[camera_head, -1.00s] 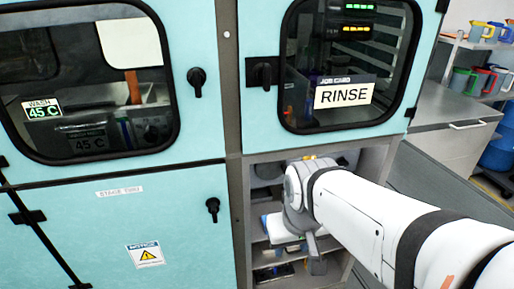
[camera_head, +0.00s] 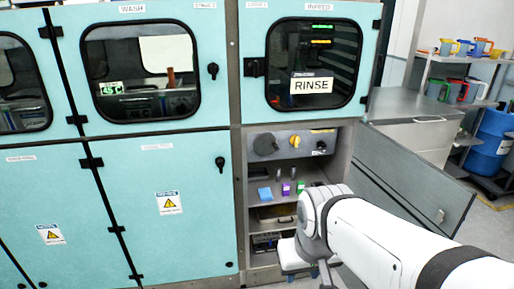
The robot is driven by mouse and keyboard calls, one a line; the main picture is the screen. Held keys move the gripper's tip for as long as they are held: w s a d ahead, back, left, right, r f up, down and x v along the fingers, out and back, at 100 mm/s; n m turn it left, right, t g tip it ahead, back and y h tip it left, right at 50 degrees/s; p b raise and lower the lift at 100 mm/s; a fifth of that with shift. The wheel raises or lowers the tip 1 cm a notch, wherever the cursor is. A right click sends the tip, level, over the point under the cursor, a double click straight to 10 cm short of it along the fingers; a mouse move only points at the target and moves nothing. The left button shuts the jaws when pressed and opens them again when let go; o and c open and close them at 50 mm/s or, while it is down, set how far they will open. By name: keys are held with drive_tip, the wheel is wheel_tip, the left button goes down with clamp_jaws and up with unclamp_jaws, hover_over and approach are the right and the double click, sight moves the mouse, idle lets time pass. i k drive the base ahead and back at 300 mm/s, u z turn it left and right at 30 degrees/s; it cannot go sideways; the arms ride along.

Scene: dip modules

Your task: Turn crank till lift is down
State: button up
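A dark round wheel (camera_head: 265,144), which may be the crank, sits on a grey panel (camera_head: 294,142) at the top of the open lower compartment. Its handle cannot be made out clearly. My gripper is at the end of my white arm, low in front of the compartment. The wrist hides most of it, and its fingers cannot be told apart. It is below the wheel and clear of it. The lift cannot be identified for sure; dark glass shows only dim shapes behind the RINSE window (camera_head: 313,63).
The panel also has a small black knob (camera_head: 321,146). The compartment door (camera_head: 411,185) stands open at right. A steel counter (camera_head: 415,104) and a blue barrel (camera_head: 490,140) are beyond.

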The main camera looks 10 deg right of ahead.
sight(264, 143)
drive_tip(key=u, duration=0.35)
drive_tip(key=i, duration=1.25)
drive_tip(key=u, duration=0.2)
